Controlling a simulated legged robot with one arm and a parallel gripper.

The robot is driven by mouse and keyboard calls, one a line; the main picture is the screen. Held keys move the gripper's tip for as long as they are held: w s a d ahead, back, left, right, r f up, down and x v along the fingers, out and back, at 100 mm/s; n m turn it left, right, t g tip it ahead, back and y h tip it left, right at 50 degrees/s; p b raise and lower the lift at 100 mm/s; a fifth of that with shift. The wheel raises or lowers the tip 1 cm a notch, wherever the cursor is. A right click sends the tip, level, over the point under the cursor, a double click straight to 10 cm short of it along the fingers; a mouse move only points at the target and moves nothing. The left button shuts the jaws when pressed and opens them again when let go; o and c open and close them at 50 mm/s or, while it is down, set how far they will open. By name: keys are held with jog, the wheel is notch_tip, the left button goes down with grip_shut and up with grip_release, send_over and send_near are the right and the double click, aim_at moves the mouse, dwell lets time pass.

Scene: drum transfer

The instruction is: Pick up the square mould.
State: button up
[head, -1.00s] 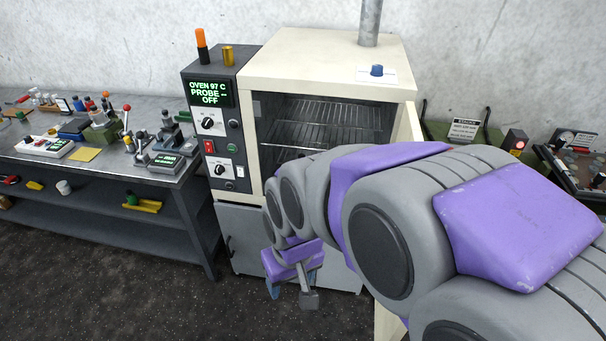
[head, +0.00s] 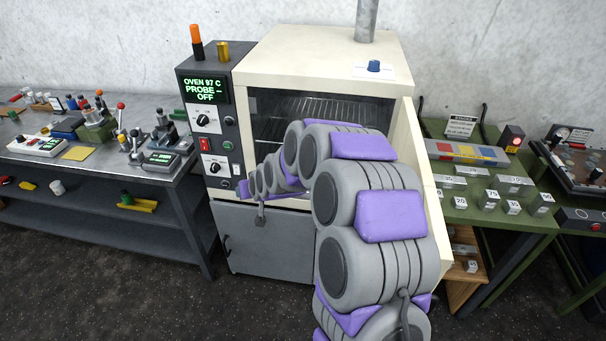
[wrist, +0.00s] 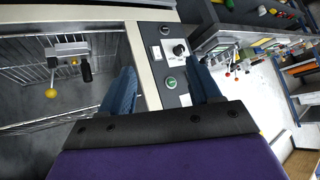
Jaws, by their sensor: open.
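I cannot pick out a square mould for certain in either view. The cream oven (head: 325,45) stands open, with wire racks (head: 325,107) inside. In the wrist view, a light grey piece (wrist: 67,49) is by the wire rack (wrist: 25,60), with a dark cylinder and a yellow ball close by; I cannot tell what it is. My gripper (wrist: 161,86) is open and empty, its two blue fingers spread in front of the oven's frame and control panel. In the head view my arm hides much of the oven opening, and the fingertips are not clear.
The oven door (head: 429,180) stands open at the right. The control panel (head: 208,125) is left of the opening. A grey workbench (head: 100,176) with tools is at the left. A green table (head: 480,212) with several numbered blocks is at the right.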

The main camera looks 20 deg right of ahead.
jog(key=w+d+f+m+t+h, duration=0.2)
jog(key=w+d+f+t+h, duration=0.15)
jog(key=w+d+f, duration=0.7)
jog(key=d+f+t+h+b, duration=0.1)
jog(key=d+f+t+h, duration=0.5)
jog(key=d, duration=0.5)
jog(key=w+d+b, duration=0.1)
jog(key=w, duration=0.2)
jog(key=w+d+g+y+b, duration=0.1)
jog(key=w, duration=0.2)
jog(key=w+d+y+b, duration=0.1)
jog(key=w, duration=0.2)
jog(key=shift+w+f+m+g+y, duration=0.1)
jog(key=shift+f+m+g+y, duration=0.15)
jog(key=shift+f+m, duration=0.15)
jog(key=shift+b+x, duration=0.4)
jog(key=shift+x, duration=0.8)
jog(key=shift+b+x, duration=1.55)
jog(key=shift+x, duration=1.1)
jog(key=shift+r, duration=0.2)
